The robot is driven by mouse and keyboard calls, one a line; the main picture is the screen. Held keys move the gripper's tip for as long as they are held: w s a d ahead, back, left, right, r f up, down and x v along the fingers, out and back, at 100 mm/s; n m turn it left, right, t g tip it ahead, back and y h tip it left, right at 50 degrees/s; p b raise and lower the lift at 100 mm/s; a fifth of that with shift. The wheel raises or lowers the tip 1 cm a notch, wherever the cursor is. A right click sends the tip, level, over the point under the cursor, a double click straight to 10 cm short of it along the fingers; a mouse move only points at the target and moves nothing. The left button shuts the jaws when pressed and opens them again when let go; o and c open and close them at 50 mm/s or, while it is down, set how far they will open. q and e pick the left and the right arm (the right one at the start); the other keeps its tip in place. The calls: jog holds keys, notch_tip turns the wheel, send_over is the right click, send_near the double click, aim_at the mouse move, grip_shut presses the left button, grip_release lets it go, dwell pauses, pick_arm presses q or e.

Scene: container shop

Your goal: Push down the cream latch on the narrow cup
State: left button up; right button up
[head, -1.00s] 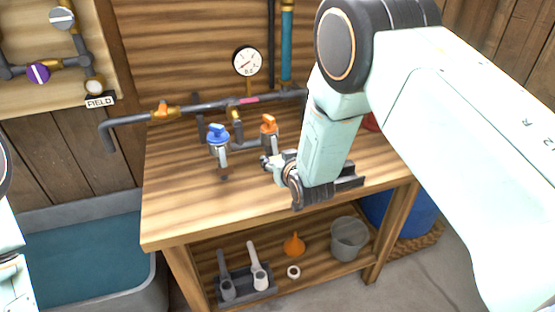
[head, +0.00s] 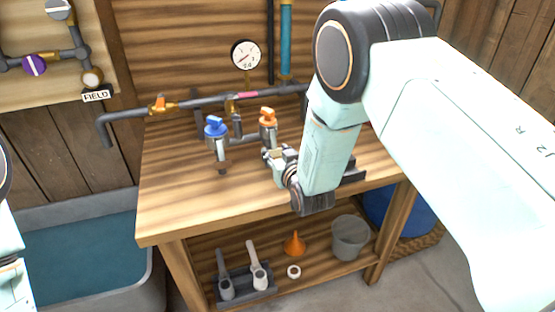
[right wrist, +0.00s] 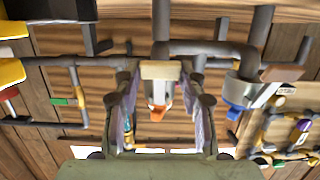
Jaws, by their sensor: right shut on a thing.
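The narrow cup (right wrist: 160,92) hangs under the valve with the orange handle (head: 268,114); that handle also shows in the right wrist view (right wrist: 157,114). The cream latch (right wrist: 160,70) is a small pale block at the cup, between my right fingertips. My right gripper (right wrist: 158,82) is shut on it, with one finger on each side. In the head view my right gripper (head: 279,164) is at the cup's front, and its fingers and wrist hide much of the latch and cup. My left gripper is out of view; only part of that arm shows at the left edge.
A wider cup (right wrist: 243,88) with a blue handle (head: 215,127) and a brown latch (right wrist: 283,72) stands close by. The dark pipe (head: 190,103) runs behind. The bench top (head: 185,205) is clear in front. A tray, funnel and bucket (head: 350,238) are on the shelf below.

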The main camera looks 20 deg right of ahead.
jog(key=shift+w, duration=0.15)
jog(key=o, duration=1.2)
jog(key=shift+c, duration=0.2)
jog(key=v, duration=1.2)
jog(key=shift+f, duration=0.2)
jog(key=shift+f, duration=0.15)
